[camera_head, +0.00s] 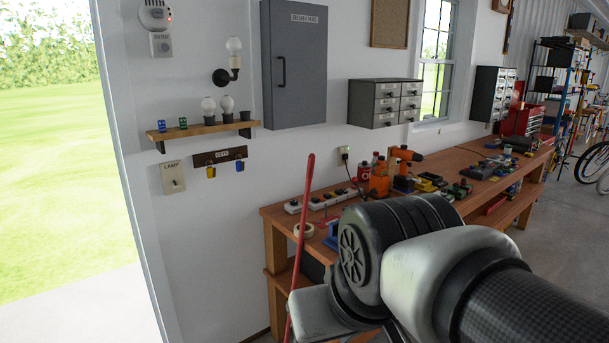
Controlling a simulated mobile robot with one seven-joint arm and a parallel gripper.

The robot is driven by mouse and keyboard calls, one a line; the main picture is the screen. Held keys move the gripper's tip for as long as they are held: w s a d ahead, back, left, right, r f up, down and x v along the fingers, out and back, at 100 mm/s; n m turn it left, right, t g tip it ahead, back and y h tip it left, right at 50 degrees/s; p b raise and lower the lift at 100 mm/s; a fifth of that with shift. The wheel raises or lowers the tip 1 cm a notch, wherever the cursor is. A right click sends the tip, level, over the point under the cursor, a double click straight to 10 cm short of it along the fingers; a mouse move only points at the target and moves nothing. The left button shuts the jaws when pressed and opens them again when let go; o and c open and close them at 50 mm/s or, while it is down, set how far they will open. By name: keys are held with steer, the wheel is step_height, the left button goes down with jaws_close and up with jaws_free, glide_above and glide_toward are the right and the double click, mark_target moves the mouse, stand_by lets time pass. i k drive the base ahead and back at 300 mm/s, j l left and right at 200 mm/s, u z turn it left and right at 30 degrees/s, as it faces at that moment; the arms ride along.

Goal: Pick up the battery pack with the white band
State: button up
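Several small block-like items, possibly battery packs, lie on the wooden workbench (377,204) against the wall. One is a yellow and black item (428,182), with a green and dark item (459,189) to its right. They are too small to tell which, if any, carries a white band. My arm crosses the lower right of the head view and hides part of the bench front. My gripper does not show; only arm links are visible.
An orange drill (405,155), an orange bottle (379,180) and a white power strip (318,202) stand on the bench. A tape roll (304,230) lies near its left end. A red pole (301,232) rises in front. A breaker panel (296,60) hangs above.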

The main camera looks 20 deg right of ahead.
mark_target(450, 198)
steer(key=z, duration=1.45)
steer(key=i+l+u, duration=0.3)
steer(key=i+l, duration=0.7)
steer(key=i, duration=0.35)
steer(key=i+l+u, duration=0.35)
steer(key=i+l, duration=1.15)
steer(key=l, duration=0.2)
steer(key=i+l, duration=0.3)
steer(key=l, duration=0.15)
steer(key=i+l, duration=0.25)
steer(key=l, duration=0.2)
steer(key=i+l, duration=0.25)
steer(key=l, duration=0.2)
steer(key=i+l, duration=0.3)
steer(key=l, duration=0.15)
